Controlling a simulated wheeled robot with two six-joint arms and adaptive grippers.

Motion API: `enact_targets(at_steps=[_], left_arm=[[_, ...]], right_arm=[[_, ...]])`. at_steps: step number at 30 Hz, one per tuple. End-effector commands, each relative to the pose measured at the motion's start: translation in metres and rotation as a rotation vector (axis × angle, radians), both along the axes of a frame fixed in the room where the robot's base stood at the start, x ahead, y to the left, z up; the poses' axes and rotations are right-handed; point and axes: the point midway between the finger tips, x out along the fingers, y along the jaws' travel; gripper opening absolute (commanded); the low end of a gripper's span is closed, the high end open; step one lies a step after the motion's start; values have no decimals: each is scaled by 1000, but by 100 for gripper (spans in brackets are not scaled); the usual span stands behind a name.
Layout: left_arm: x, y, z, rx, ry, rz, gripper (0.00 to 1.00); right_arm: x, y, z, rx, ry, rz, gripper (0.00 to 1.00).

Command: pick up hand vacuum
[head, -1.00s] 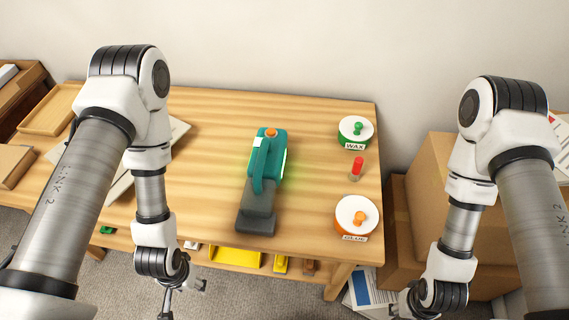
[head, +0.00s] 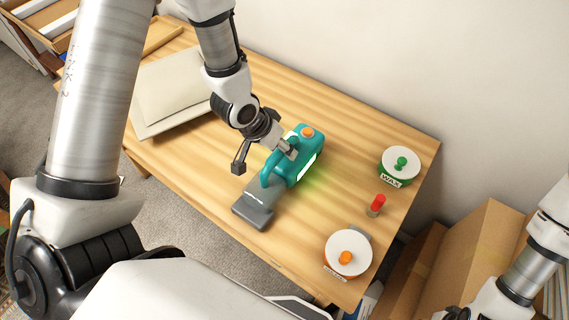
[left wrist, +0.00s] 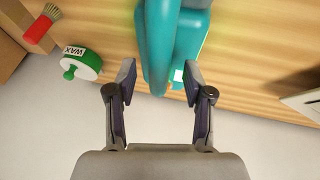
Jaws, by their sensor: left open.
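The hand vacuum (head: 308,168) lies on the wooden table, with a teal body, an orange button and a dark grey nozzle towards the front edge. My left gripper (head: 265,158) is open at its teal handle, one finger on each side in the head view.
A green WAX tub (head: 400,162), a small red-topped brush (head: 377,205) and an orange-knobbed tub (head: 348,252) stand right of the vacuum. A pale flat item (head: 170,90) lies at the left. Cardboard boxes (head: 470,255) stand beyond the table's right edge.

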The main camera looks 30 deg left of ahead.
Motion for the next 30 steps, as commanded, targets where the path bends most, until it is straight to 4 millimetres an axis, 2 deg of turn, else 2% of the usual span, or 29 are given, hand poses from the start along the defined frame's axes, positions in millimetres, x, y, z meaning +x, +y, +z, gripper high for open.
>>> enact_targets(at_steps=[3, 9, 10, 12, 14, 25, 30], left_arm=[[5, -3, -13, 0, 0, 1, 52], [6, -3, -14, -1, -1, 2, 52], [6, -3, -14, -1, -1, 2, 45], [6, -3, -14, -1, -1, 2, 20], [6, -3, -14, -1, -1, 2, 0], [6, -3, -13, -1, -2, 1, 0], [6, -3, -6, -1, -1, 2, 0]], right_arm=[[0, 0, 1, 0, -1, -1, 40], [0, 0, 0, 0, 0, -1, 40], [0, 0, 0, 0, 0, -1, 40], [0, 0, 0, 0, 0, -1, 40], [0, 0, 0, 0, 0, -1, 40], [0, 0, 1, 0, -1, -1, 40], [0, 0, 9, 0, -1, -1, 40]])
